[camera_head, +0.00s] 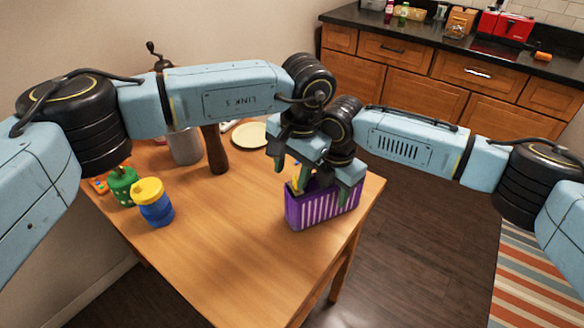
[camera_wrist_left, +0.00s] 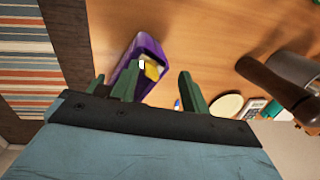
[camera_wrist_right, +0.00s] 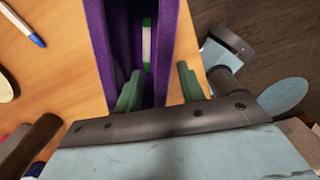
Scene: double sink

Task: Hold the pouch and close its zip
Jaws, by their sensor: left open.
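The purple pouch (camera_head: 322,208) with white stripes stands upright near the table's right edge, its top open. The left wrist view shows it too (camera_wrist_left: 148,50), with a yellow thing inside. In the right wrist view I look into the pouch (camera_wrist_right: 98,40), where a white, green-ended item lies. My left gripper (camera_head: 290,172) is open above the pouch's left end, with nothing between its fingers. My right gripper (camera_head: 333,190) is at the pouch's right part. Its fingers (camera_wrist_right: 160,82) stand apart on either side of one pouch wall. The zip's slider cannot be made out.
A blue jar with a yellow lid (camera_head: 153,205) and a green container (camera_head: 123,187) stand at the table's left. A brown mill (camera_head: 215,150) and a pale plate (camera_head: 250,135) are behind. The table's front middle (camera_head: 230,250) is clear. A blue pen (camera_wrist_right: 38,40) lies near the pouch.

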